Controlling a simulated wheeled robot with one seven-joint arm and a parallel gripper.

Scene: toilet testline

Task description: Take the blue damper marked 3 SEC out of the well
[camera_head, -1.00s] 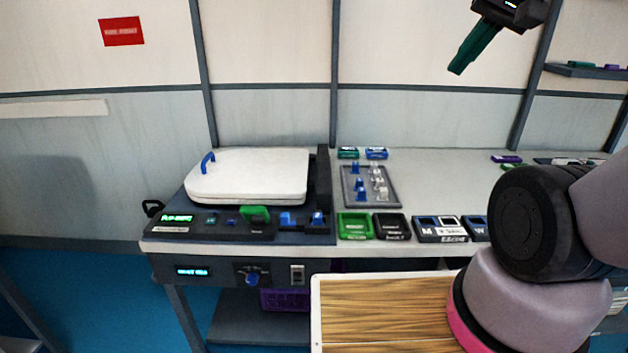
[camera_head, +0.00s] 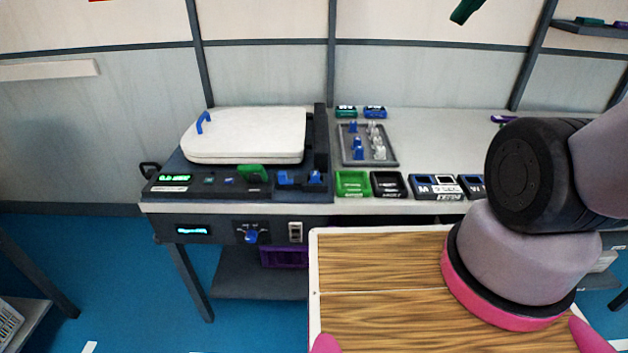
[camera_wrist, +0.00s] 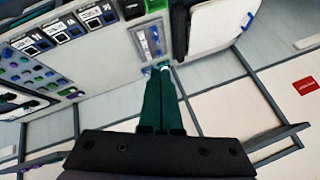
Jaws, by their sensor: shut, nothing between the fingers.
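Two small blue pieces, one (camera_head: 287,179) left of the other (camera_head: 315,178), sit at the right end of the dark console in the head view. I cannot read a 3 SEC mark on either, so I cannot tell which is the damper or how it sits in a well. My gripper (camera_head: 460,18) is high above the bench's back right, cut off by the top edge and far from these pieces. In the wrist view its long green fingers (camera_wrist: 160,70) lie together, shut and empty.
A white lid (camera_head: 247,135) with a blue handle lies behind the console. A grey tray (camera_head: 347,157) holds blue and clear pieces. A green bin (camera_head: 353,184), a black bin (camera_head: 388,185) and labelled boxes (camera_head: 437,187) line the front edge.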

